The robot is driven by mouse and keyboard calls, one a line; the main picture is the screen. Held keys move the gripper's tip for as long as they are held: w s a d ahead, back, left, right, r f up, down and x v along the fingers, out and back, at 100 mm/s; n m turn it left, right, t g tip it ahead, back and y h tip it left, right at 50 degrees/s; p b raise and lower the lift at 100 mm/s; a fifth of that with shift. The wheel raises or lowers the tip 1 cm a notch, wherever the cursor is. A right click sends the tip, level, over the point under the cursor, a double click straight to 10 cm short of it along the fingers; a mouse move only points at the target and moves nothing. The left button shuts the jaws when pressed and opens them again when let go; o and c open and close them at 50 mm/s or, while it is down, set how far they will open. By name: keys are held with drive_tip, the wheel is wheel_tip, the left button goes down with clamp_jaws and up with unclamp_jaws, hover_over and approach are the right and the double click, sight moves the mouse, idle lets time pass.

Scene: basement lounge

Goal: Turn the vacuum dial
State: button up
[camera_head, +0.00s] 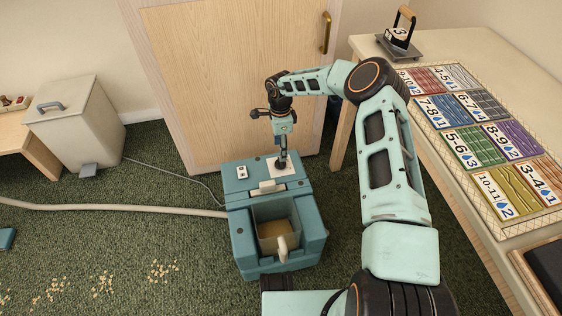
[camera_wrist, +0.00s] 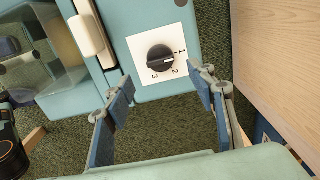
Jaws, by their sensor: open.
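The teal vacuum (camera_head: 243,203) stands on the green carpet in front of a wooden door. Its black dial (camera_wrist: 160,59) sits on a white plate (camera_wrist: 141,47) marked 1, 2 and 3. The pale pointer line on the dial points toward a spot between 1 and 2. My gripper (camera_wrist: 159,93) is open, with its two fingers apart, one to each side of the dial in the picture. Nothing is between the fingertips. In the head view my gripper (camera_head: 281,160) is over the vacuum's top plate and hides the dial. Whether the fingers touch the plate, I cannot tell.
A pale hose (camera_head: 120,207) runs left from the vacuum. A grey bin (camera_head: 75,122) stands at left, and crumbs (camera_head: 102,284) lie on the carpet. The wooden door (camera_head: 225,70) is close behind. A table (camera_head: 455,195) with coloured cards is at right.

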wheel_tip(320, 180, down, 7)
drive_tip(key=shift+f+b, duration=0.1)
drive_tip(key=shift+b, duration=0.85)
drive_tip(key=c, duration=1.2)
